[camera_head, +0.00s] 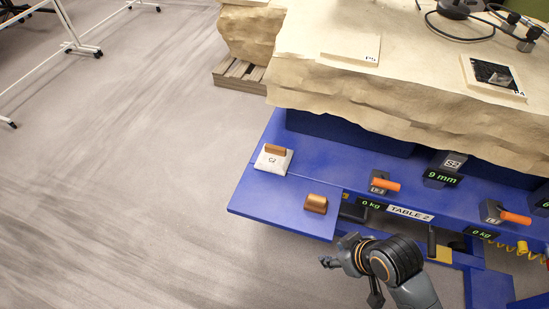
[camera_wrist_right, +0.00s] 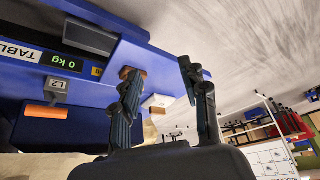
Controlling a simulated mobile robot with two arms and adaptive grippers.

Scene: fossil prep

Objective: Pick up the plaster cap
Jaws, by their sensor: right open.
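The plaster cap (camera_head: 272,163) is a white block with a brown handle on top and dark marking on it. It sits on the blue side shelf (camera_head: 250,200) near its back left corner. My right gripper (camera_head: 327,262) is low, in front of the shelf's front right corner, apart from the cap. Its fingers (camera_wrist_right: 158,85) are spread with nothing held. My left gripper is not in view.
A rounded brown block (camera_head: 316,204) sits on the shelf nearer my right gripper. A big tan rock slab (camera_head: 420,105) stands behind. Orange-handled clamps (camera_head: 384,184) and displays line the blue table edge to the right. The floor at left is open.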

